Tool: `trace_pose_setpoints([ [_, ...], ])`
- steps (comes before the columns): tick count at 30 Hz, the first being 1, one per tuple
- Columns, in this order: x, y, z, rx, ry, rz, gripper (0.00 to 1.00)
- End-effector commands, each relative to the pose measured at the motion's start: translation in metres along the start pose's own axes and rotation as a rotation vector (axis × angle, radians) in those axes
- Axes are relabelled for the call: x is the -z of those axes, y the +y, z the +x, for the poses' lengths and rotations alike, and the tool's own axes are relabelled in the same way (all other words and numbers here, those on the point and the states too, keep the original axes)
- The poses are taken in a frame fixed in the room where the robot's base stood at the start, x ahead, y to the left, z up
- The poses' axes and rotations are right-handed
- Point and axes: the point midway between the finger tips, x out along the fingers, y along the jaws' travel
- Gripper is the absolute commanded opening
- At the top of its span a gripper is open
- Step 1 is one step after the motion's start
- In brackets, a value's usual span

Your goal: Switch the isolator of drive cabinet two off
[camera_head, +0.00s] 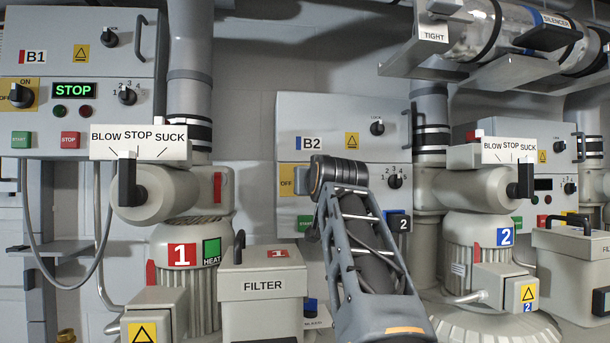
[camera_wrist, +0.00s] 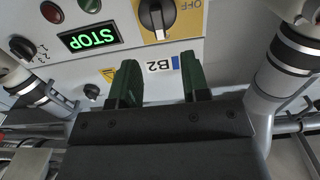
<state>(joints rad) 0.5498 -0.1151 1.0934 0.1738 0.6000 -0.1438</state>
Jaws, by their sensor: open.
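Drive cabinet two, marked B2 (camera_head: 345,112), stands in the middle of the head view. Its yellow isolator plate (camera_head: 287,181) shows the word OFF; my arm hides the knob there. In the wrist view the cabinet appears turned over, and the black isolator knob (camera_wrist: 157,14) is at the top edge, partly cut off. Its white mark points down in the picture, away from the OFF word beside it. My gripper (camera_wrist: 156,80) is open and empty, its two green fingers apart below the knob in the picture, over the B2 label. No contact with the knob shows.
A lit STOP display (camera_wrist: 90,38) and a numbered selector (camera_wrist: 23,47) sit left of the isolator in the wrist view. In the head view, blower one's filter box (camera_head: 262,295) and blower two's motor (camera_head: 472,245) flank my arm. Cabinet B1 (camera_head: 85,45) is at left.

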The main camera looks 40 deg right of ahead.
Motion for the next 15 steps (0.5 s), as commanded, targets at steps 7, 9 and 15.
trace_pose_setpoints([
  [7, 0.004, 0.001, 0.047, -0.002, -0.002, 0.000, 0.43],
  [9, 0.003, 0.001, 0.057, -0.001, -0.003, 0.000, 0.43],
  [15, 0.002, -0.001, 0.076, 0.001, 0.000, 0.000, 0.43],
])
